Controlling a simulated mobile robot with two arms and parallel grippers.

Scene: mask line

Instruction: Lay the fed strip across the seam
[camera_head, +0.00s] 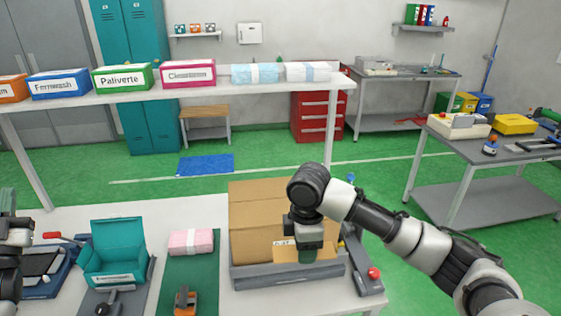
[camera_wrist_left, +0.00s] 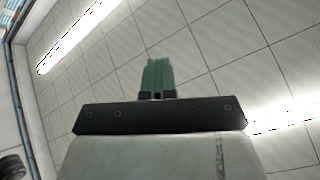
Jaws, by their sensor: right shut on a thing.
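A brown cardboard carton (camera_head: 255,215) sits in a grey tray (camera_head: 262,281), its top seam running across it. A lighter tan strip (camera_head: 283,254) with a white printed label shows in front of the carton's face. My right gripper (camera_head: 307,257) points down there and is shut on the strip, its fingers hiding part of it. Whether the strip touches the carton I cannot tell. A grey device with a red knob (camera_head: 375,273) stands right of the tray. My left gripper is shut and empty in the left wrist view (camera_wrist_left: 158,62), pointing at the ceiling; only dark arm parts show at the head view's left edge.
On the white table left of the carton are a pink packet (camera_head: 191,241) on a green mat, an orange-and-grey tool (camera_head: 185,300) and an open teal box (camera_head: 115,250). A shelf (camera_head: 210,86) with labelled boxes runs behind.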

